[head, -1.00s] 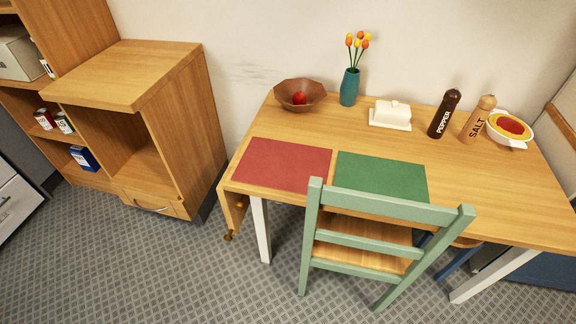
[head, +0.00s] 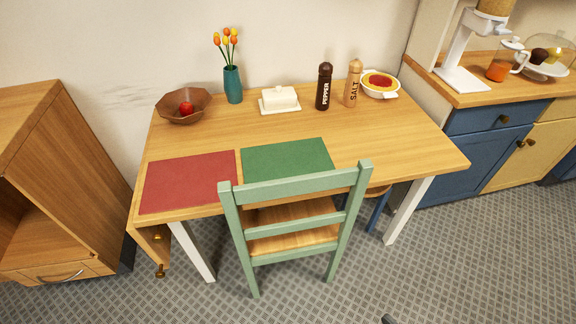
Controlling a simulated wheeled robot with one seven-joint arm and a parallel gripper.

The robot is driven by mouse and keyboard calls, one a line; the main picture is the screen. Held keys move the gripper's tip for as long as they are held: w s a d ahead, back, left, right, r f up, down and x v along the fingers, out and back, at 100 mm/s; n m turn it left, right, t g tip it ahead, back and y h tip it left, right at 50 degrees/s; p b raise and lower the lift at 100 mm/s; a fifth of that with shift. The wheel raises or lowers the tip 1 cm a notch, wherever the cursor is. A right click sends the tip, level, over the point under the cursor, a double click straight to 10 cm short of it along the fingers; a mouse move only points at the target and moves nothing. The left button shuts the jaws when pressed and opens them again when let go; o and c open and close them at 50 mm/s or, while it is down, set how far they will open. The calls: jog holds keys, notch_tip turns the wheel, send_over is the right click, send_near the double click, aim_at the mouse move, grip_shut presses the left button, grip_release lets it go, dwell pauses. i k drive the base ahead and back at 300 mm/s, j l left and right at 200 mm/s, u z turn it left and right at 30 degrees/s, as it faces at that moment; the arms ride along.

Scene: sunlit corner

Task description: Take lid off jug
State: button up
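A small glass jug (head: 500,68) with orange contents and a pale handle stands on the wooden counter at the upper right of the head view. A light-coloured lid (head: 512,44) appears to sit on its top; the details are too small to make out. My gripper is not in view. A small dark piece at the bottom edge cannot be identified clearly.
A dining table (head: 400,140) with a green chair (head: 298,186) pushed against it fills the middle. On the counter (head: 463,97), a white dispenser (head: 462,76) stands left of the jug and a glass dome (head: 560,50) right of it. Carpet at the lower right is clear.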

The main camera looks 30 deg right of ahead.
aim_at(513, 44)
jog(key=z, duration=1.75)
jog(key=i+l, duration=0.35)
jog(key=i, duration=0.15)
jog(key=i+l, duration=0.4)
jog(key=i, duration=0.15)
